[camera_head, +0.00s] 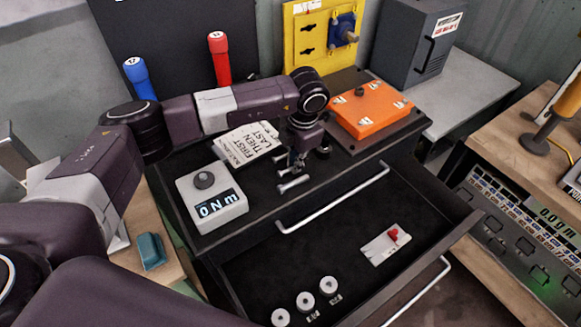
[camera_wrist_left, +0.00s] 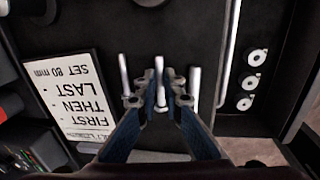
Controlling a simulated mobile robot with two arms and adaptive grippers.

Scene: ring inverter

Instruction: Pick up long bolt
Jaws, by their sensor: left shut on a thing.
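My left gripper (camera_head: 295,168) is low over the black top of the drawer cabinet. In the left wrist view its two blue-grey fingers (camera_wrist_left: 159,95) are shut on the middle one of three silver bolts, the long bolt (camera_wrist_left: 159,75). Another bolt (camera_wrist_left: 124,75) is to the left of the fingers and a third bolt (camera_wrist_left: 194,88) to the right, both outside the grip. In the head view a silver bolt (camera_head: 294,183) shows just below the fingers. The fingers partly hide the held bolt. My right gripper is not in view.
A white instruction card (camera_head: 246,145) and a torque meter (camera_head: 212,200) are left of the gripper. An orange box (camera_head: 370,109) is to its right. Below, an open drawer (camera_head: 350,275) holds several washers (camera_head: 305,301) and a white card with a red part (camera_head: 386,244).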

